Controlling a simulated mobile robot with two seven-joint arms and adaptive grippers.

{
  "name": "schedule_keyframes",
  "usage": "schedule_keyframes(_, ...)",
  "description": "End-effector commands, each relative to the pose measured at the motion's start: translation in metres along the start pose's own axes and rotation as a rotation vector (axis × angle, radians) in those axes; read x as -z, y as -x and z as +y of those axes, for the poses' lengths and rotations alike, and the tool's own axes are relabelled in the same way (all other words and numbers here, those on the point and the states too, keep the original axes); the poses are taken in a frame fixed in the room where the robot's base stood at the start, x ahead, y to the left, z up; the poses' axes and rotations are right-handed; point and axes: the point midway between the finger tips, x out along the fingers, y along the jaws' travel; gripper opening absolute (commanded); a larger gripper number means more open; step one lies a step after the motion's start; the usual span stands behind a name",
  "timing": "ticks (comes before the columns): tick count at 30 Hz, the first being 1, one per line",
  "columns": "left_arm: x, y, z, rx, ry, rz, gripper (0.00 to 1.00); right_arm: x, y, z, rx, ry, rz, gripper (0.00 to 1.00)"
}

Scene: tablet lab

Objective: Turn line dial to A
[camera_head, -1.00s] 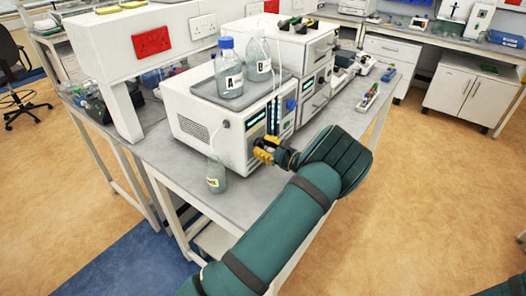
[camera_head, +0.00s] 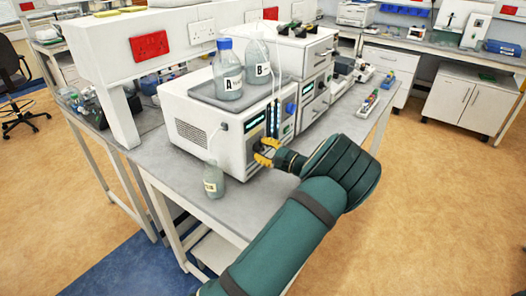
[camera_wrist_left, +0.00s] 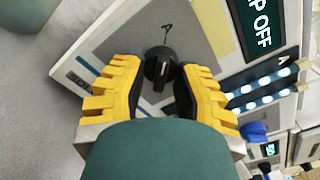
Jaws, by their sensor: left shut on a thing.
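The line dial (camera_wrist_left: 161,66) is a round black knob on a grey panel of the white pump unit (camera_head: 215,130). In the left wrist view a letter A is printed on the panel just beyond the dial, and a thin dark mark runs between them. My left gripper (camera_head: 265,152), with yellow fingers, is at the lower front of the unit. In the wrist view its fingers stand on either side of the dial and are shut on it. In the head view the gripper covers the dial. My right gripper is not in view.
Bottles labelled A (camera_head: 229,80) and B (camera_head: 258,70) stand on the tray on top of the unit. Another bottle (camera_head: 213,180) stands on the bench left of the gripper. A display (camera_wrist_left: 261,22) reading "P OFF" and a blue knob (camera_wrist_left: 253,129) are right of the dial.

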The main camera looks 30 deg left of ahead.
Motion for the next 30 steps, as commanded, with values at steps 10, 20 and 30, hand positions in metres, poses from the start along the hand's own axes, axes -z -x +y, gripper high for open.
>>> schedule_keyframes(10,-0.002,-0.002,-0.001,0.000,0.005,-0.004,0.00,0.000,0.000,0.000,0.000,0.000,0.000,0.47)
schedule_keyframes(20,-0.001,-0.001,-0.001,0.000,0.003,-0.001,0.65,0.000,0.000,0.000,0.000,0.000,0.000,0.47)
schedule_keyframes(30,0.001,0.025,-0.001,0.002,0.003,0.003,0.65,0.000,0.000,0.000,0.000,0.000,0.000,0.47)
